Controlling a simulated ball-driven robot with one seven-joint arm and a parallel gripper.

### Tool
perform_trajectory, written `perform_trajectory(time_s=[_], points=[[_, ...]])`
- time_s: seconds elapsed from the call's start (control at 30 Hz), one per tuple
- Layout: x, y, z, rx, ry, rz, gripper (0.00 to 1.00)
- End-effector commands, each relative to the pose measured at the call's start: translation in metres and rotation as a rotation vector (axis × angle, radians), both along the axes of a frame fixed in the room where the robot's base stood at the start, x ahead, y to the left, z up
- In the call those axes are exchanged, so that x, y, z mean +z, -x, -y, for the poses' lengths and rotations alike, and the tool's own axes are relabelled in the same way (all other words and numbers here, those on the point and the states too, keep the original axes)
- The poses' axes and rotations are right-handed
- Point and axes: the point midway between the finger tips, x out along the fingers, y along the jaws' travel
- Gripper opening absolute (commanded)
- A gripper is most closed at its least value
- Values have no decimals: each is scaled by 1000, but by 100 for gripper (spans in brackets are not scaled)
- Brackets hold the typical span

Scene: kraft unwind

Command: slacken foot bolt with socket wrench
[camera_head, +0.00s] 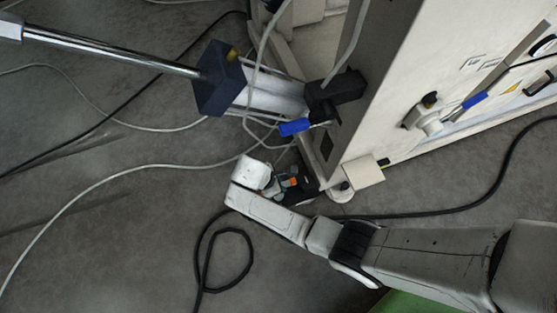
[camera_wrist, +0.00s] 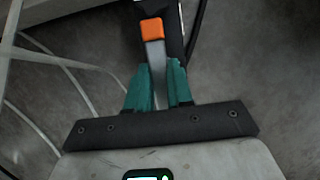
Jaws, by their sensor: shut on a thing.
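My gripper (camera_wrist: 159,72) has teal fingers and is shut on the grey handle of the socket wrench (camera_wrist: 153,55). The wrench has an orange part (camera_wrist: 152,30) beyond the fingertips, and a dark part lies past it at the top edge of the wrist view. In the head view my gripper (camera_head: 283,184) is low by the corner of the pale machine, and a bit of orange (camera_head: 291,182) shows there. A round white foot (camera_head: 341,191) stands on the floor just right of the gripper. I cannot make out the foot bolt or whether the wrench touches it.
The pale machine (camera_head: 450,60) fills the upper right. A chrome bar with a dark block (camera_head: 219,78) reaches in from the upper left. A blue-handled lever (camera_head: 295,127) sticks out above my gripper. Cables (camera_head: 130,168) cross the grey floor. The lower left floor is mostly clear.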

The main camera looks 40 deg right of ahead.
Motion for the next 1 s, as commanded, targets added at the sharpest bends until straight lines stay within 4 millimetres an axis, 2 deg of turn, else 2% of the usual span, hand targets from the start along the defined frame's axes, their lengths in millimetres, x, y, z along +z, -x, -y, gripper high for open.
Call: perform_trajectory(time_s=[1.0], points=[[-6, 0, 0, 0, 0, 1, 0]])
